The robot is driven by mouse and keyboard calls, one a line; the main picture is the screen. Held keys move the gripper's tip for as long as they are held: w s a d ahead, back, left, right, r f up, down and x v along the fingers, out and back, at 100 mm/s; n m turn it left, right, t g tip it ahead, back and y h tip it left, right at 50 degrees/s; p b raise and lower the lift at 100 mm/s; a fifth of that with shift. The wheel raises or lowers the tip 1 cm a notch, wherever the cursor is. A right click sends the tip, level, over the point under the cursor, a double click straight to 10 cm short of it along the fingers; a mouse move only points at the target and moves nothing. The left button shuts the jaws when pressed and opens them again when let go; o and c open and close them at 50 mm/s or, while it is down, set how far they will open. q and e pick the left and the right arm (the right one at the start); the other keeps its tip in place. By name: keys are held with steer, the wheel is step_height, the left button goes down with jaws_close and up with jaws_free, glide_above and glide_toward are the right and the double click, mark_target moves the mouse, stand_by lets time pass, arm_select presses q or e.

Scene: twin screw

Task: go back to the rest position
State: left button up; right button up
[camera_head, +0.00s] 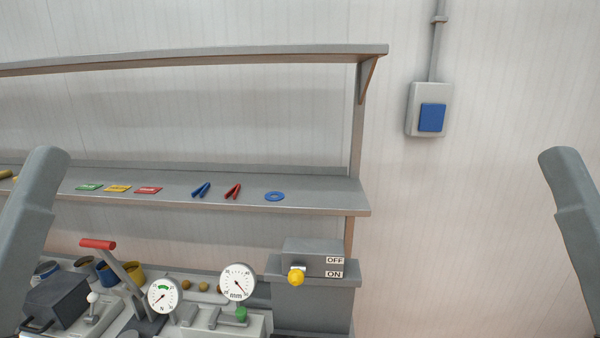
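Parts of my two arms show as grey links at the left and right edges of the head view. The left link stands in front of the left end of the lower shelf. The right link stands in front of the bare wall. Neither gripper is in the picture, so what they hold or touch is hidden.
Below stand two dial gauges, a red-handled lever (98,244) and an OFF/ON switch box (315,258).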

arm_select(q)
step_height(320, 180, up, 26)
steer(key=p, duration=2.2)
steer(key=shift+f, duration=0.15)
arm_select(e)
step_height(320, 180, up, 26)
steer(key=shift+f, duration=0.15)
arm_select(q)
steer(key=shift+f, duration=0.2)
arm_select(e)
steer(key=shift+f, duration=0.2)
arm_select(q)
step_height(320, 180, down, 33)
steer(key=b, duration=3.3)
arm_select(e)
step_height(320, 180, down, 33)
